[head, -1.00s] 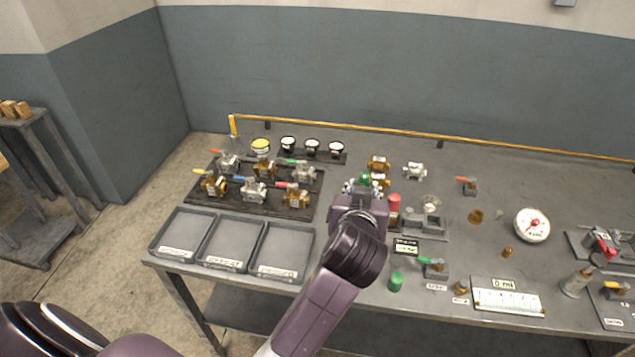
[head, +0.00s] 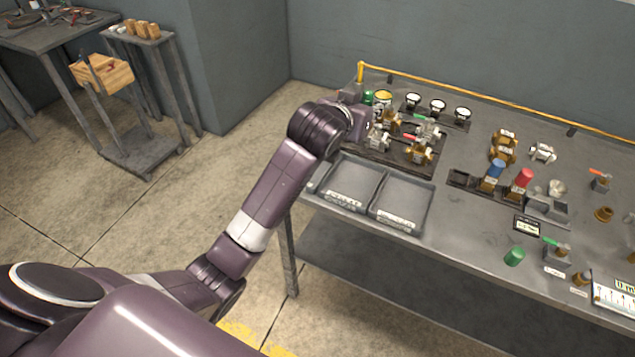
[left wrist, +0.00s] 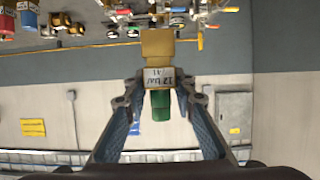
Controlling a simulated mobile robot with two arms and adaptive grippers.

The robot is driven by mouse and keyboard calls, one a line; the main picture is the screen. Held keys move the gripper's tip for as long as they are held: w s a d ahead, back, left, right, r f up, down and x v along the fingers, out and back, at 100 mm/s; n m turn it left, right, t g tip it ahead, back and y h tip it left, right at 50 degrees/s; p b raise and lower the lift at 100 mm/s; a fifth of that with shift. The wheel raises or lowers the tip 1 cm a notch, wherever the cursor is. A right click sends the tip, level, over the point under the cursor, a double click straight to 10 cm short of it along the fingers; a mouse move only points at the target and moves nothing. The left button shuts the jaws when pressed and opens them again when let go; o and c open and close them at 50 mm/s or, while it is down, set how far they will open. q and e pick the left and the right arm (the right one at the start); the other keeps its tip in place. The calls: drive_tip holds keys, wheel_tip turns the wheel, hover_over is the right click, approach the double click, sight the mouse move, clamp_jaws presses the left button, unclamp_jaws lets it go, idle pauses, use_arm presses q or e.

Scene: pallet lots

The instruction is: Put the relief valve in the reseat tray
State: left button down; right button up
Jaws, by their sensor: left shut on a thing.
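My left gripper (head: 356,108) is shut on the relief valve, above the far left of the bench. In the left wrist view the relief valve (left wrist: 158,48) has a brass body, a white tag and a green cap, held between the fingertips (left wrist: 159,92). In the head view only a bit of its green cap (head: 368,97) shows past my wrist. Shallow grey trays line the bench's front left: a middle one (head: 330,206) and a right one (head: 378,217), with the left one mostly behind my arm. Their labels are too small to read. My right gripper is out of view.
A dark rack of valves with coloured levers (head: 400,150) stands behind the trays. A holder has an empty place (head: 460,180) beside blue-capped (head: 493,172) and red-capped (head: 523,180) valves. A loose green cap (head: 514,256) lies at the front. A yellow rail (head: 480,98) edges the back.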

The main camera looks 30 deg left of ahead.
use_arm(q)
drive_tip(key=shift+s+a+f, duration=0.1)
drive_tip(key=shift+a+f, duration=0.3)
drive_tip(key=shift+a, duration=0.25)
drive_tip(key=shift+d+f+p, duration=0.15)
drive_tip(key=shift+f+p, duration=0.7)
drive_tip(key=shift+f, duration=8.55)
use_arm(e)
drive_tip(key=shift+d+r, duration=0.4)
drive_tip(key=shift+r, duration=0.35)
use_arm(q)
drive_tip(key=shift+f, duration=0.1)
drive_tip(key=c, duration=2.1)
unclamp_jaws()
drive_tip(key=shift+f, duration=0.2)
drive_tip(key=o, duration=0.5)
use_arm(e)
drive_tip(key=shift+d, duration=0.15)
use_arm(q)
drive_tip(key=shift+r, duration=0.1)
